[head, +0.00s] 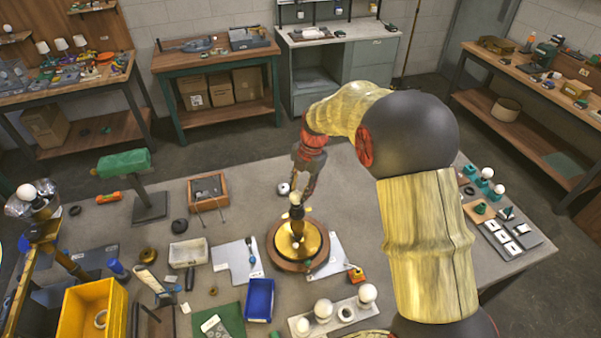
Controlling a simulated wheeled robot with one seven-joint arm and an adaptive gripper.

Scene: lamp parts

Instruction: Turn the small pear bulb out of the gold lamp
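The gold lamp (313,241) stands upright on a round brown wooden base near the middle of the table. A small pale bulb (295,198) shows at the top of its stem, with a cream-coloured part just below it. My gripper (301,190) points down from above, and its fingertips are at or right beside the bulb. The fingers are small and partly overlap the bulb in this view. I cannot tell whether they touch it or are closed on it.
A blue bin (260,300), a yellow bin (72,318) and a white tray with round bulbs (324,309) stand in front. A wooden box (208,190) and a green-headed lamp (124,163) are to the left. Bulbs in holders (487,173) sit far right.

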